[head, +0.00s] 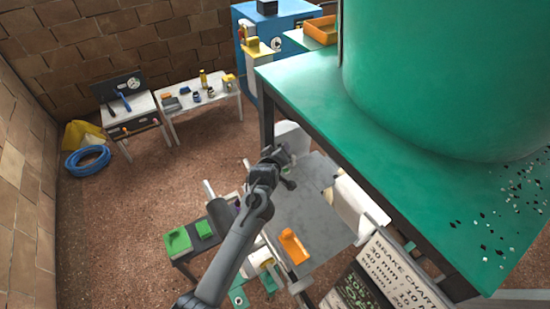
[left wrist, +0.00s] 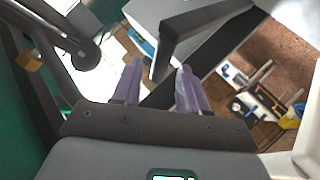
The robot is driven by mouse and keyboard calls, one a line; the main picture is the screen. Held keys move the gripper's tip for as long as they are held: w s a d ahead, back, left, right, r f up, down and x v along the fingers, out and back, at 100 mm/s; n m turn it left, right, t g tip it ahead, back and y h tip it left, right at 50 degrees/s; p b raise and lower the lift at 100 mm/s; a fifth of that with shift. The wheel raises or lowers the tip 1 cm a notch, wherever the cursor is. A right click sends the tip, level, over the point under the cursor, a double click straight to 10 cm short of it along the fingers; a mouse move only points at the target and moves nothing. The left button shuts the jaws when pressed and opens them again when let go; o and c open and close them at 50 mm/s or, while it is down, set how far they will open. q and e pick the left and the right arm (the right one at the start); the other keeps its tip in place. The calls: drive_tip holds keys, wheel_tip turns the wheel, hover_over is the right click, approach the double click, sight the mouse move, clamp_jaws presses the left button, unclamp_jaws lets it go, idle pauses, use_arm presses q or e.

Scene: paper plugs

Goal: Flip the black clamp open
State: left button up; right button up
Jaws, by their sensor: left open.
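My left arm reaches up from the bottom in the head view, and its gripper (head: 277,165) is over the grey machine table (head: 312,205). In the left wrist view the purple fingers of my left gripper (left wrist: 158,78) are apart and empty. A black angled bar, which looks like the black clamp (left wrist: 205,27), crosses ahead of the fingers. Its bent end points down in line with the gap between them; I cannot tell whether it touches either finger. In the head view I cannot make the clamp out apart from my dark gripper. My right gripper is not in view.
A large green drum (head: 445,75) on a green table (head: 300,80) fills the right side. Green boxes (head: 178,241) stand at left. Open floor (head: 130,220) lies beyond them.

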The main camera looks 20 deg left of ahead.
use_arm(q)
drive_tip(key=a+v, duration=0.1)
drive_tip(key=v, duration=0.5)
drive_tip(key=shift+s+d, duration=0.4)
drive_tip(key=shift+d, duration=0.15)
drive_tip(key=shift+r, duration=0.1)
